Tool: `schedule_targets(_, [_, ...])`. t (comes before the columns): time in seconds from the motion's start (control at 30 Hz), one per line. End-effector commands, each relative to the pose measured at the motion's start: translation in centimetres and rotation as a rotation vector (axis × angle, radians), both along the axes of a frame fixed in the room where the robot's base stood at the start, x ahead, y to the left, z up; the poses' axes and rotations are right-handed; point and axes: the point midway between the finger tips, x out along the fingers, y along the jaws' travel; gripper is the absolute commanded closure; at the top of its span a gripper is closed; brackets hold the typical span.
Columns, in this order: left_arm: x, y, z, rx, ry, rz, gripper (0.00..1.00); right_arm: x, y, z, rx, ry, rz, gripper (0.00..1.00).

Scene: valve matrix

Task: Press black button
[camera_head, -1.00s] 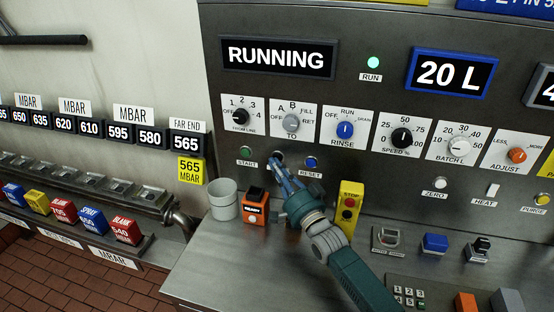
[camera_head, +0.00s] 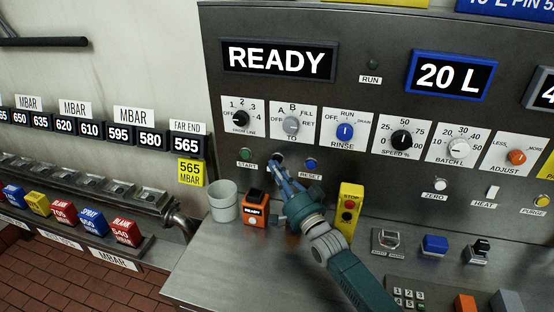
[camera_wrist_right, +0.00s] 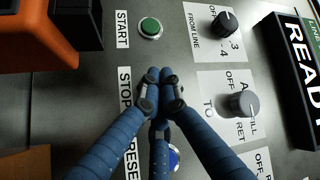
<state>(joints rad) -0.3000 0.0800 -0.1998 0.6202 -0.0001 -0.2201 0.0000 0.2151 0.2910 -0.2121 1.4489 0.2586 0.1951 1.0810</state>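My right gripper (camera_head: 277,168) reaches to the grey control panel between the green START button (camera_head: 245,154) and the blue RESET button (camera_head: 311,163). Its blue fingers are drawn together and empty; in the right wrist view the fingertips (camera_wrist_right: 160,85) meet over the spot labelled STOP. The dark button (camera_head: 279,157) there shows only as a small rim above the fingertips in the head view. In the wrist view it is hidden behind them. Whether the tips touch it cannot be told. My left gripper is not in view.
The display (camera_head: 277,61) reads READY and the RUN lamp (camera_head: 373,63) is dark. A grey cup (camera_head: 223,202), an orange box (camera_head: 255,209) and a yellow stop box (camera_head: 348,206) stand close around the right arm. Selector knobs sit just above.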

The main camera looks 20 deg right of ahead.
Motion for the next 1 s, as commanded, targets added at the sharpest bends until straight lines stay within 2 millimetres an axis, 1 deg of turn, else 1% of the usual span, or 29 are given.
schedule_targets(0.03, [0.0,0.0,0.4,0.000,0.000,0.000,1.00,-0.3,0.2,0.1,0.002,0.002,0.001,1.00])
schedule_targets(0.1, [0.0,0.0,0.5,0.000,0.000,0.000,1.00,-0.5,0.3,0.1,0.002,0.001,0.000,1.00])
schedule_targets(0.47, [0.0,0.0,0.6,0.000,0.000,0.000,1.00,-0.7,0.5,0.0,0.001,0.001,0.001,1.00])
schedule_targets(0.73, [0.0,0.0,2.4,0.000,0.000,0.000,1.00,-2.8,1.9,0.2,0.002,0.003,0.000,1.00])
schedule_targets(1.0, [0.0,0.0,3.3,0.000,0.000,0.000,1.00,-4.6,3.1,0.1,0.001,0.002,0.001,1.00])
